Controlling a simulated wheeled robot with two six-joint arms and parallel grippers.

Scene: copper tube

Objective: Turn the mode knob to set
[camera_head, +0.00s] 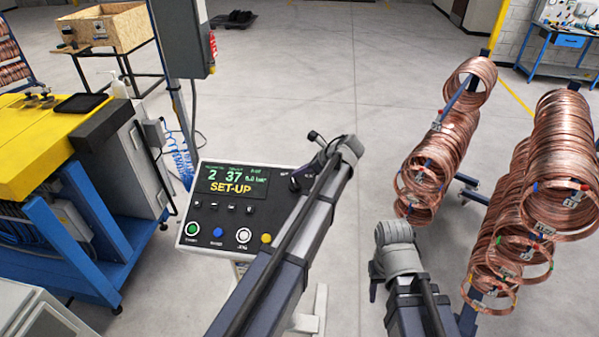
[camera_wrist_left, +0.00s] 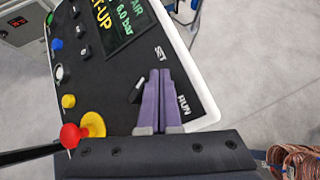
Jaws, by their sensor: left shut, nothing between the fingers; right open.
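The control panel (camera_head: 222,222) stands at centre left, its screen (camera_head: 232,181) reading SET-UP; the panel also shows in the left wrist view (camera_wrist_left: 110,92). The mode knob (camera_wrist_left: 137,90) is a small black knob beside the SET and RUN labels, partly hidden by my fingers. My left gripper (camera_head: 298,180) is over the panel's right side; its purple fingers (camera_wrist_left: 160,95) are shut with nothing between them, just beside the knob. Whether they touch it I cannot tell. In the head view my left arm hides the knob. My right gripper (camera_head: 375,278) is open, away from the panel.
A red mushroom button (camera_wrist_left: 71,135) on a yellow base is close to my left gripper. Green (camera_head: 193,229), blue (camera_head: 217,232), white (camera_head: 243,235) and yellow (camera_head: 266,238) buttons line the panel's front. Copper coils (camera_head: 565,135) hang on racks at right.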

